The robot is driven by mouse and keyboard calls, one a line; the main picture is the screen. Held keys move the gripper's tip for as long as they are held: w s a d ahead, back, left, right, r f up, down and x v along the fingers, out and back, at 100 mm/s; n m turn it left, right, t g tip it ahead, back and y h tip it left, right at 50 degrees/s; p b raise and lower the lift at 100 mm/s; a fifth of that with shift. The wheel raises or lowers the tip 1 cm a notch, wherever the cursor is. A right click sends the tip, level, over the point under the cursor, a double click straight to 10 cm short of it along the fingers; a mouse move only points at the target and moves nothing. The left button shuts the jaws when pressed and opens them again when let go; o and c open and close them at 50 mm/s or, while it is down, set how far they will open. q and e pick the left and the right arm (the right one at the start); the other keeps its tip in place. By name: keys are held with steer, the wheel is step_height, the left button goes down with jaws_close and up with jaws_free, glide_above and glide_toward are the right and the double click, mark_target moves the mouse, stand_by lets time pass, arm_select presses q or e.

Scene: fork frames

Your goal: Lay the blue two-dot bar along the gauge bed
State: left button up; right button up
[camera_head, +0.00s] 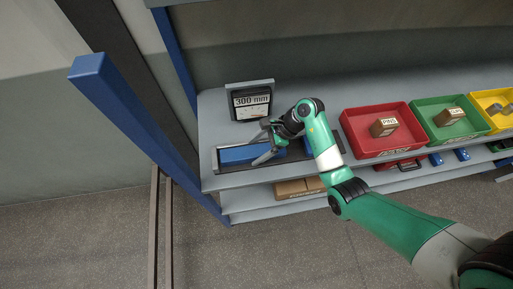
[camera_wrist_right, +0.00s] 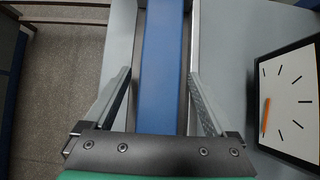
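A long blue bar (camera_head: 238,154) lies lengthwise in the dark, shallow gauge bed (camera_head: 217,161) on the upper shelf. No dots can be made out on it. The arm hides its middle, and a bit of blue shows again to the right of the arm. My right gripper (camera_head: 266,147) is over the bar. In the right wrist view, its two fingers (camera_wrist_right: 160,76) are spread apart, one on each side of the blue bar (camera_wrist_right: 162,40), with gaps between. My left gripper is not in view.
A "300 mm" display (camera_head: 251,102) stands behind the bed. A dial face with an orange needle (camera_wrist_right: 288,100) shows beside the gripper. Red (camera_head: 362,142), green (camera_head: 432,130) and yellow (camera_head: 481,99) bins stand to the right with labelled blocks. A blue post (camera_head: 140,125) rises at left.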

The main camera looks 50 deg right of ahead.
steer(key=shift+r, duration=0.25)
steer(key=p+v, duration=0.1)
steer(key=v, duration=0.8)
steer(key=shift+d, duration=0.15)
steer(key=p+v, duration=0.2)
steer(key=p, duration=0.1)
steer(key=shift+s+d+r+p, duration=0.1)
steer(key=shift+s+r+p, duration=0.15)
steer(key=shift+p, duration=0.05)
